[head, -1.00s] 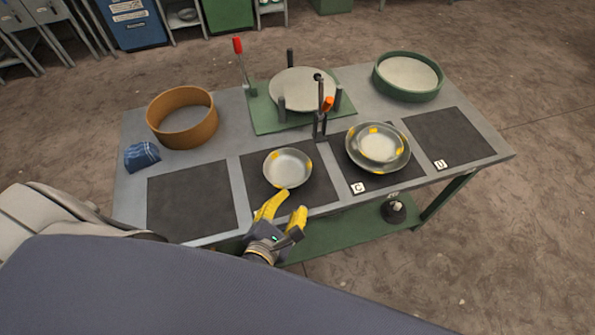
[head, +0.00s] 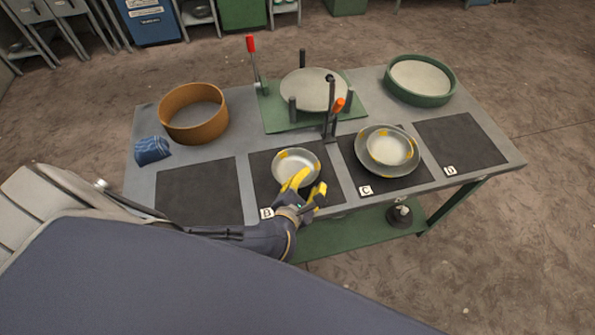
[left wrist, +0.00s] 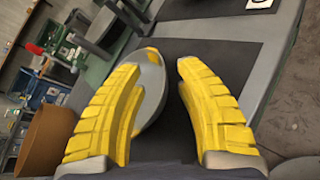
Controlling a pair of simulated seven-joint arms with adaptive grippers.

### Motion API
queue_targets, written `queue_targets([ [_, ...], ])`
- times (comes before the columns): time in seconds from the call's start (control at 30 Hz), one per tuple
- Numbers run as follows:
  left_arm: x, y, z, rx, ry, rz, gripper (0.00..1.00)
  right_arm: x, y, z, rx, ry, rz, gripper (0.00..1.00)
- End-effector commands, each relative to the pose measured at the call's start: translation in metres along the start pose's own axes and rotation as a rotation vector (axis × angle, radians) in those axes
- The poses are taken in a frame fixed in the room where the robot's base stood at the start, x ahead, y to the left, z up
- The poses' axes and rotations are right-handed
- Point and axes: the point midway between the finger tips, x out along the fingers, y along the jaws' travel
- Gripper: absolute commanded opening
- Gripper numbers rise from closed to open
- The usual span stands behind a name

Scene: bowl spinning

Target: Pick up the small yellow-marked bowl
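A small grey bowl with yellow marks (head: 297,164) sits on the dark mat labelled B (head: 262,190). My left gripper (head: 306,186) is at the bowl's near edge, with its yellow fingers apart. In the left wrist view the bowl (left wrist: 152,85) lies between and beyond the open fingers (left wrist: 160,85), closer to the left finger. I cannot tell whether a finger touches the rim. Another small yellow-marked bowl (head: 390,149) sits inside a larger bowl (head: 366,164) on the mat labelled C. My right gripper is not in view.
A green fixture (head: 285,119) with a round plate, posts and red and orange handles stands behind the bowls. An orange ring (head: 200,128), a blue cloth (head: 152,150) and a green round tray (head: 420,96) are also on the table. Mat D (head: 465,145) and the left mat (head: 198,192) are empty.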

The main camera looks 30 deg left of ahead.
Motion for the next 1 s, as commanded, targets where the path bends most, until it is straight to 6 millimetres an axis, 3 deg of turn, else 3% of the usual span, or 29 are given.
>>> queue_targets([
  [0.43,0.0100,0.0016,-0.0012,-0.002,0.002,0.003,0.35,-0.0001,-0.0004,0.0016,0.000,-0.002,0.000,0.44],
  [0.73,0.0098,0.0016,-0.0010,-0.002,0.002,0.003,0.00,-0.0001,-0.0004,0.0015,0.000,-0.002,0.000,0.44],
  [1.0,0.0097,0.0016,-0.0009,-0.002,0.002,0.003,0.00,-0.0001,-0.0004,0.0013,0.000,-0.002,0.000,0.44],
])
